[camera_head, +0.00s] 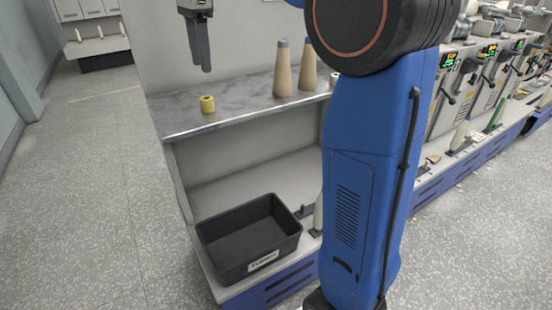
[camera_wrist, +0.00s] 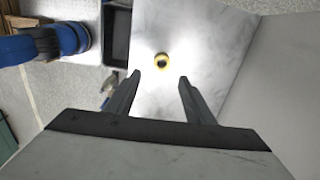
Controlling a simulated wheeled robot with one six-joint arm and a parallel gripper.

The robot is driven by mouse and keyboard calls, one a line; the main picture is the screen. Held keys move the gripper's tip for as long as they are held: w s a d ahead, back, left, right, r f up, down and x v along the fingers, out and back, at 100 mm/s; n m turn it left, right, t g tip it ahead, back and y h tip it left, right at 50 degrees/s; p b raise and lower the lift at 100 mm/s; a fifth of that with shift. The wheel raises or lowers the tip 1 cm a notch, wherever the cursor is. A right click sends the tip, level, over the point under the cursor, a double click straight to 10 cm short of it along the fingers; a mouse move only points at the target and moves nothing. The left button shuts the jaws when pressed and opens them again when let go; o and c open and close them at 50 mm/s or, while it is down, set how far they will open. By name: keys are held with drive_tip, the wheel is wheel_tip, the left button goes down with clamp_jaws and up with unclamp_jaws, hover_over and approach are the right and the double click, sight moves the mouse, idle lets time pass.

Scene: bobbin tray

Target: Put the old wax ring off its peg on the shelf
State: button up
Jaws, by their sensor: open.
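The small yellow wax ring (camera_head: 207,104) stands on the marble-look shelf (camera_head: 240,97), near its left end, in the head view. It also shows in the wrist view (camera_wrist: 161,60), with a dark centre, lying beyond the fingertips and between their lines. My gripper (camera_head: 206,68) hangs above the shelf, over and a little behind the ring, apart from it. In the wrist view my gripper (camera_wrist: 160,77) is open, with nothing between its two fingers. I cannot clearly see the ring's peg.
Two tan cones (camera_head: 283,75) stand on the shelf right of the ring. A black labelled bin (camera_head: 250,235) sits below the shelf. My blue arm column hides part of the machine. Shelf space around the ring is clear.

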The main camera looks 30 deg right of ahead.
drive_tip(key=s+d+f+n+t, duration=0.2)
drive_tip(key=s+f+n, duration=0.6)
drive_tip(key=s+f, duration=0.5)
drive_tip(key=s+d+f+n+t, duration=0.2)
drive_tip(key=s+d+f+n, duration=0.3)
drive_tip(key=s, duration=1.5)
wheel_tip(320, 180, down, 8)
drive_tip(key=n, duration=0.4)
drive_tip(key=shift+d+n+t, duration=0.2)
drive_tip(key=shift+n+t, duration=0.1)
drive_tip(key=shift+t, duration=0.1)
drive_tip(key=shift+r, duration=0.15)
